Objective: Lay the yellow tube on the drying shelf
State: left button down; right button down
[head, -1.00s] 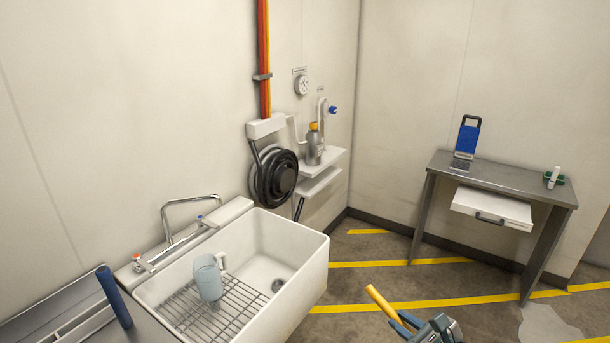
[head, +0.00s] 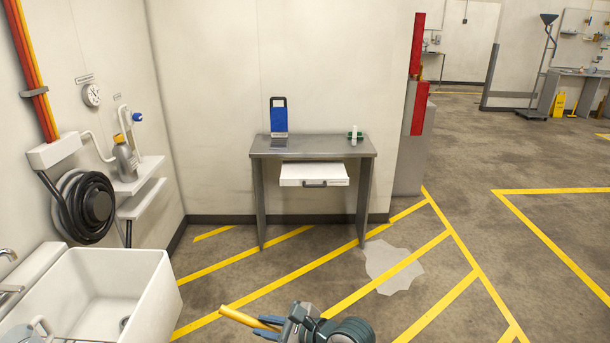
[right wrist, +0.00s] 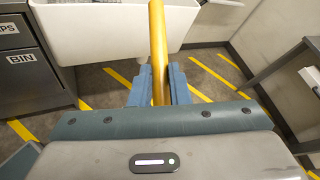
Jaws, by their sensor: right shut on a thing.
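The yellow tube (head: 243,318) is held in my right gripper (head: 272,323), low in the head view, above the floor. In the right wrist view the tube (right wrist: 158,45) stands between the two blue fingers of the gripper (right wrist: 152,85), which are shut on it, and its far end points toward the white sink. My left gripper is not in view. I cannot tell which surface is the drying shelf; two small white wall shelves (head: 140,175) hang at the left, the upper one carrying a grey bottle with a yellow cap (head: 125,158).
A white sink (head: 140,290) stands at lower left, with a black hose reel (head: 90,207) above it. A grey table (head: 315,146) with a drawer (head: 314,175) holds a blue device (head: 278,118) and a small green-and-white item (head: 354,134). A pale puddle (head: 393,267) lies on the open floor.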

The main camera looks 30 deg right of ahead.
aim_at(319, 170)
jog(key=i+l+z, duration=0.15)
jog(key=i+l, duration=0.25)
jog(key=i, duration=0.25)
jog(key=i+l+z, duration=0.1)
jog(key=i+l, duration=0.25)
jog(key=i, duration=0.35)
jog(key=i+l+z, duration=0.15)
jog(key=i, duration=0.55)
jog(key=i+l+z, duration=0.15)
jog(key=i+l, duration=0.15)
jog(key=i, duration=0.45)
jog(key=i+l+z, duration=0.1)
jog(key=i, duration=0.6)
